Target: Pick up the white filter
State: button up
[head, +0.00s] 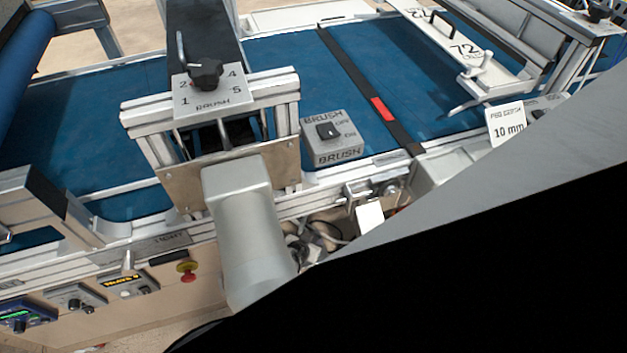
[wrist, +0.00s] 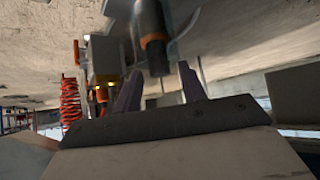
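I cannot pick out the white filter for certain in either view. In the wrist view my gripper (wrist: 160,78) has its two purple-grey fingers standing apart, with no object clearly held between them. A dark cylinder with an orange ring (wrist: 153,40) hangs beyond and above the gap between the fingers; whether it touches them I cannot tell. A pale grey box-shaped unit (wrist: 104,58) with orange and yellow parts is behind the left finger. In the head view my gripper does not show; a large grey and black shape covers the lower right.
A red coiled hose (wrist: 70,98) hangs left of the fingers. In the head view a blue conveyor belt (head: 285,70) runs through the machine.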

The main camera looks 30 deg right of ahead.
grip_shut()
jog(key=shift+r, duration=0.1)
notch_tip(320, 180, up, 12)
jog(key=p, duration=0.2)
jog(key=shift+r+p, duration=0.25)
jog(key=shift+p, duration=0.15)
dwell(0.5)
